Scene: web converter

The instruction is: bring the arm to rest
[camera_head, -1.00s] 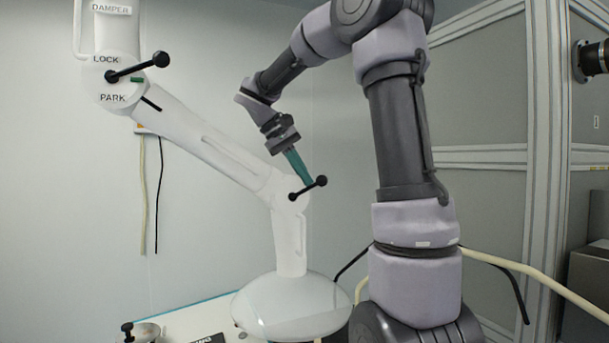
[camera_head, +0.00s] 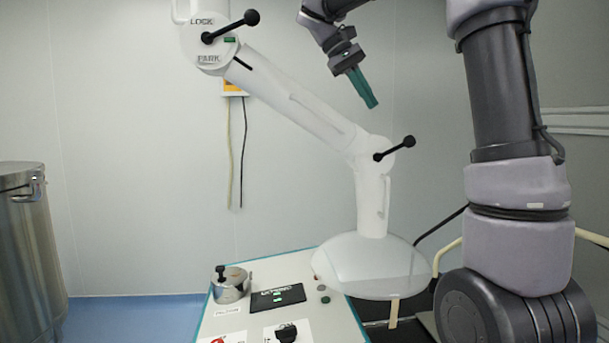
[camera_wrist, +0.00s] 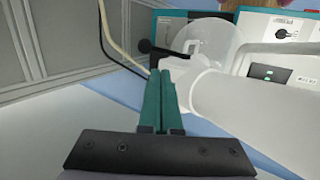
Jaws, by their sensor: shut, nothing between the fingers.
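My gripper (camera_head: 372,104) points down and right with its teal fingers together and nothing between them. In the head view its tips appear above and left of the elbow lever (camera_head: 394,148), with a gap in the picture. The white jointed arm (camera_head: 300,108) slopes from an upper hub (camera_head: 207,58), marked LOCK and PARK, to that elbow and a dome (camera_head: 372,265). The hub's black lever (camera_head: 230,27) points up and right. In the wrist view my gripper (camera_wrist: 163,75) shows its fingers beside the white arm (camera_wrist: 255,110); its depth from it is unclear.
Below is a console (camera_head: 240,318) with a lit black display (camera_head: 277,298), a small metal pot (camera_head: 230,284) and a black knob (camera_head: 286,333). A steel drum (camera_head: 28,255) stands at left. Cables (camera_head: 243,150) hang on the wall. The space left of the white arm looks open.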

